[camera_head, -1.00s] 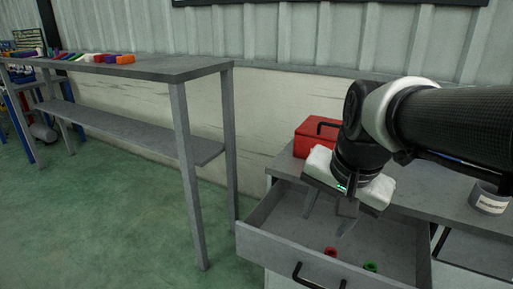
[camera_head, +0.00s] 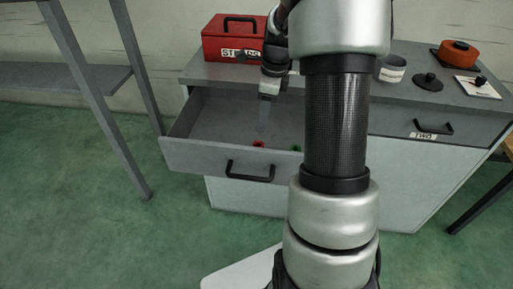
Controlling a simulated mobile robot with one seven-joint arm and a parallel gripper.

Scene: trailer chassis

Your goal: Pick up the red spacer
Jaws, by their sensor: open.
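The red spacer (camera_head: 258,143) is a small red piece inside the open grey drawer (camera_head: 215,157), near its front wall, which hides its lower part. My gripper (camera_head: 263,122) points down into the drawer, with its fingers just above and behind the red spacer in the picture. The gripper is open and empty. The fingers are small and seen nearly edge-on, so I cannot tell how far they are from the spacer. My arm hides part of the drawer's right side.
A green piece (camera_head: 297,148) lies in the drawer right of the red spacer. A red toolbox (camera_head: 230,38) stands on the cabinet top behind. A grey cup (camera_head: 391,69) and an orange round object (camera_head: 459,52) are to the right. A grey table stands at left.

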